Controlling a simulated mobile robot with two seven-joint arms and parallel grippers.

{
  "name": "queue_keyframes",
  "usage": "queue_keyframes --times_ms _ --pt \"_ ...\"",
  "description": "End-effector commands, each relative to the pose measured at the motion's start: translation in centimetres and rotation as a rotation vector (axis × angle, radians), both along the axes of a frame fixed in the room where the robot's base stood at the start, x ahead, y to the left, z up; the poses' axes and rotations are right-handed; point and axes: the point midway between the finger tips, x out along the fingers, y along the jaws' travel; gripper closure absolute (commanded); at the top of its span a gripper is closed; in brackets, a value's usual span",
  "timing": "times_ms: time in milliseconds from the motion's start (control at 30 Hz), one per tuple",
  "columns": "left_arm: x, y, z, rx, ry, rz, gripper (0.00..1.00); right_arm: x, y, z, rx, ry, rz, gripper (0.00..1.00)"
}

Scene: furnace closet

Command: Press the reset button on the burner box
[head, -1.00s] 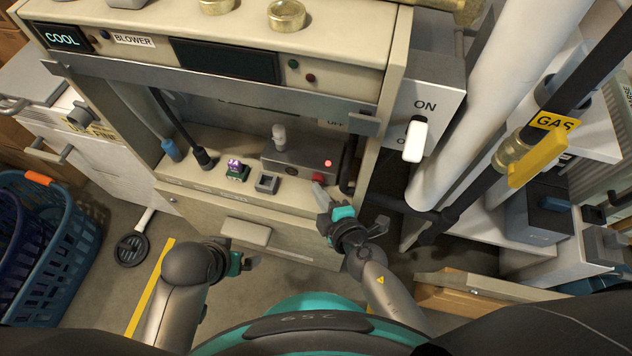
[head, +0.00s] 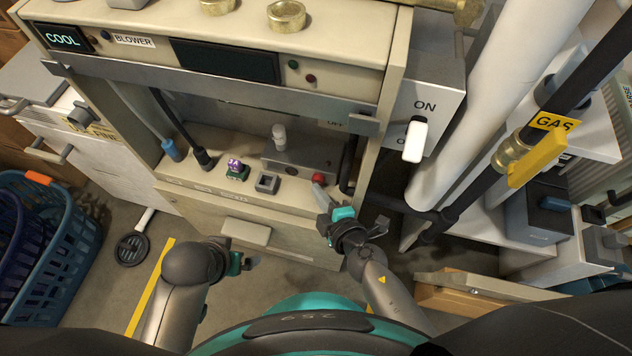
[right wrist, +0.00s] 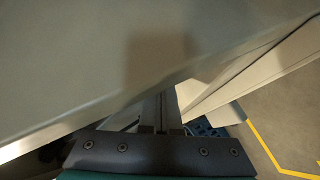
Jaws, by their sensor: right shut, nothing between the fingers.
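The burner box (head: 290,158) is a grey box inside the open furnace cabinet in the head view, with a grey knob on top. Its red reset button (head: 318,178) is low on the right of its front. An indicator light (head: 329,163) above the button is dark. My right gripper (head: 319,188) is shut and empty, its tips just in front of the button; I cannot tell whether they touch it. In the right wrist view its fingers (right wrist: 163,107) point at a blurred grey surface, and the button is not seen. My left gripper (head: 246,262) is low, in front of the cabinet, its jaws unclear.
A purple-topped part (head: 236,170) and a small grey square socket (head: 267,184) sit left of the box. A black pipe stands close on its right. A white ON switch (head: 414,142) and the yellow gas handle (head: 538,158) are further right. A blue basket (head: 65,250) stands at left.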

Motion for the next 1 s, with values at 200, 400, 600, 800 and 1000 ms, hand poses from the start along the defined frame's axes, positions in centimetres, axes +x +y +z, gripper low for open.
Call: queue_keyframes --times_ms 200,400,600,800,1000 --pt "0.0 0.1 -0.3 0.002 0.001 0.001 0.0 -1.0 0.3 -0.1 0.0 0.0 -0.001 1.0" --pt "0.0 0.1 -0.7 0.001 0.001 0.0 0.0 -3.0 1.0 -0.1 0.0 0.002 0.0 1.0" --pt "0.0 0.0 -1.3 0.0 0.001 0.0 0.0 -4.9 1.5 -0.2 0.0 0.002 0.001 1.0" --pt "0.0 0.0 -1.5 0.0 0.001 0.0 0.0 -5.7 1.8 -0.1 0.0 0.001 0.0 1.0" --pt "0.0 0.0 -1.4 0.0 0.001 0.0 0.0 -5.7 1.9 0.0 0.0 0.0 0.0 1.0"
